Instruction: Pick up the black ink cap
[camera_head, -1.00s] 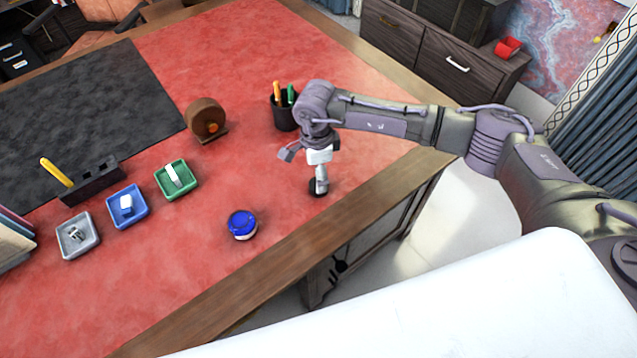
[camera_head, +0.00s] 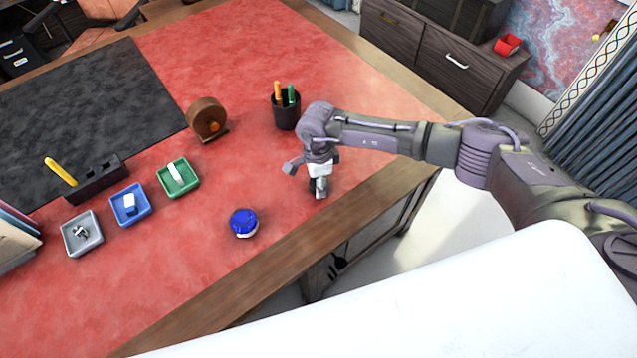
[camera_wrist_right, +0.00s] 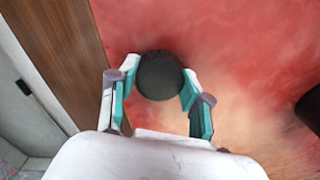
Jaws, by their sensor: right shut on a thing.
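The black ink cap (camera_wrist_right: 160,76) is a dark round piece in the right wrist view, between the teal-padded fingers of my right gripper (camera_wrist_right: 158,92). The gripper is shut on it. In the head view my right gripper (camera_head: 319,188) points down at the desk near its front edge, and only a dark sliver of the cap shows beside the fingers. I cannot tell whether the cap still touches the desk. My left gripper is not in view.
A round blue-topped item (camera_head: 243,223) sits left of my gripper. A black pen cup (camera_head: 286,112) stands behind it, with a brown tape dispenser (camera_head: 206,118) farther left. Grey (camera_head: 81,233), blue (camera_head: 130,205) and green (camera_head: 178,177) trays lie left. The wooden edge (camera_head: 270,270) is close.

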